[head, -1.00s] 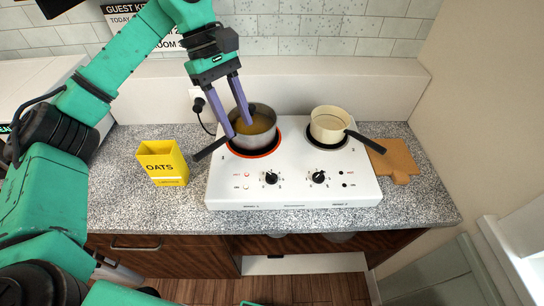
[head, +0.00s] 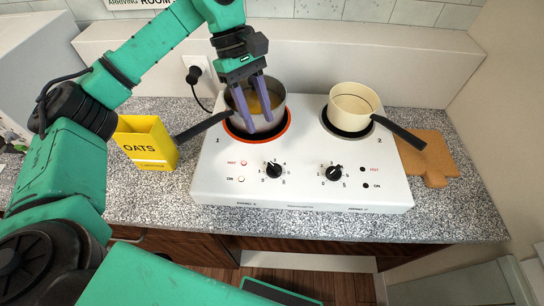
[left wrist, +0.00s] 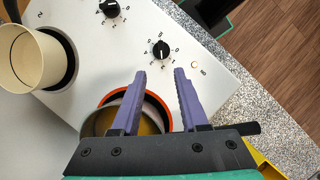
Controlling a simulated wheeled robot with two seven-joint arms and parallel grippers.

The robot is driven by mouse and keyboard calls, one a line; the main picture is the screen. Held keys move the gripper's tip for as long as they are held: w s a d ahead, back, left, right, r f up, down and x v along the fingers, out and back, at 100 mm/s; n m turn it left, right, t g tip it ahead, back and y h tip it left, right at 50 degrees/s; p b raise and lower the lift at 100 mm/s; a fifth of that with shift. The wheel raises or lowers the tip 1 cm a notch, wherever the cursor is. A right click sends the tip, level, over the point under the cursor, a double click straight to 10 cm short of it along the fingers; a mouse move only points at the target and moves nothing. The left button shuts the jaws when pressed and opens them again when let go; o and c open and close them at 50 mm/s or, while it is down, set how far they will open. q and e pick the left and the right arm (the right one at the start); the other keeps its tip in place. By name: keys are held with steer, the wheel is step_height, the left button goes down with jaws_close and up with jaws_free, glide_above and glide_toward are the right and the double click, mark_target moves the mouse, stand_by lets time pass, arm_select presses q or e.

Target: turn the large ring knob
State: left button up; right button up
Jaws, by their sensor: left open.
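The white two-ring hob (head: 300,193) has two black knobs on its front. The left knob (head: 274,171) is in front of the glowing left ring (head: 287,133), which looks the larger. It also shows in the left wrist view (left wrist: 160,49), just beyond my fingertips. The right knob (head: 333,173) is in front of the dark right ring. My left gripper (head: 259,126) is open and empty, with its purple fingers above the front of the steel pan, behind the left knob and apart from it. In the left wrist view the gripper (left wrist: 161,72) points toward that knob. My right gripper is out of view.
The steel pan (head: 274,98) with yellow contents stands on the left ring, its dark handle (head: 200,127) pointing left. A cream pan (head: 352,103) stands on the right ring. A yellow OATS box (head: 147,146) is left, a wooden board (head: 428,158) right. Space above the knobs is clear.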

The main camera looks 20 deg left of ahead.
mark_target(274, 166)
arm_select(q)
steer(key=p+x, duration=0.3)
steer(key=x, duration=0.8)
steer(key=shift+s, duration=0.1)
steer(key=shift+f, duration=0.15)
jaws_close()
